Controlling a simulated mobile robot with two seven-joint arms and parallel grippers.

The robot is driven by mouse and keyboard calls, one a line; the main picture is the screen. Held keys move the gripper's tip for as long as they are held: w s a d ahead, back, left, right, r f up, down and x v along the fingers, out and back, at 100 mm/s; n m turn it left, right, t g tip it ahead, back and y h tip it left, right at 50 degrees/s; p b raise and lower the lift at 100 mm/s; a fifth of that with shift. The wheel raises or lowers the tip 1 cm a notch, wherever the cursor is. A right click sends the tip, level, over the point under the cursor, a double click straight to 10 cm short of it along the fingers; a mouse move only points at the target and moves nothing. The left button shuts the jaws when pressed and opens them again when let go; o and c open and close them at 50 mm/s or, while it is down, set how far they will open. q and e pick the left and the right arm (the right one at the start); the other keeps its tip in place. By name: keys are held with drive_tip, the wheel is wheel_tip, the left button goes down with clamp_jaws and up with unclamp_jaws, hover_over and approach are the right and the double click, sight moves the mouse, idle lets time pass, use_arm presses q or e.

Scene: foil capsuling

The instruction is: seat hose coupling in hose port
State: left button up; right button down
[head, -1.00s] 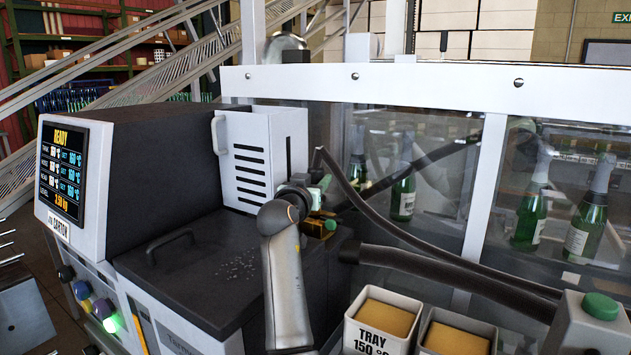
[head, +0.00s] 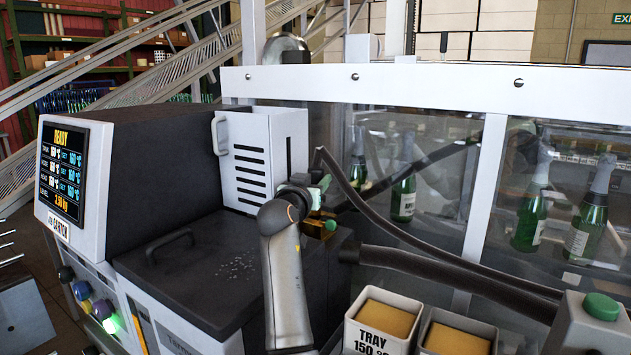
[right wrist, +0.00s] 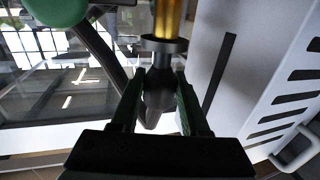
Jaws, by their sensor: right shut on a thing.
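My right gripper (right wrist: 160,88) is shut on the dark hose coupling (right wrist: 158,92), which sits between its two fingers in the right wrist view. The coupling's upper end meets or lies very close to a dark collar under the brass hose port (right wrist: 170,18). I cannot tell whether it is fully inside. In the head view the right gripper (head: 318,190) is beside the white slotted housing, just above the brass port (head: 318,229). My own wrist hides much of the coupling there. My left gripper is not in view.
The white slotted housing (head: 262,150) stands close to the gripper. Two dark hoses (head: 400,258) run right, before a clear guard with green bottles (head: 403,195). Trays (head: 385,318) of tan blocks stand in front.

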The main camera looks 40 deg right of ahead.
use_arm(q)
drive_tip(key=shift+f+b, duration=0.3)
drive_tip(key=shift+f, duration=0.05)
use_arm(e)
drive_tip(key=shift+f, duration=0.3)
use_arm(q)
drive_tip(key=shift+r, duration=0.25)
use_arm(e)
drive_tip(key=shift+r, duration=0.35)
idle(0.3)
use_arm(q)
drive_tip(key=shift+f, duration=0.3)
use_arm(e)
drive_tip(key=shift+s+f, duration=0.15)
drive_tip(key=shift+f, duration=0.15)
idle(1.0)
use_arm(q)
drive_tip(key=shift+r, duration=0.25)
use_arm(e)
drive_tip(key=shift+r, duration=0.35)
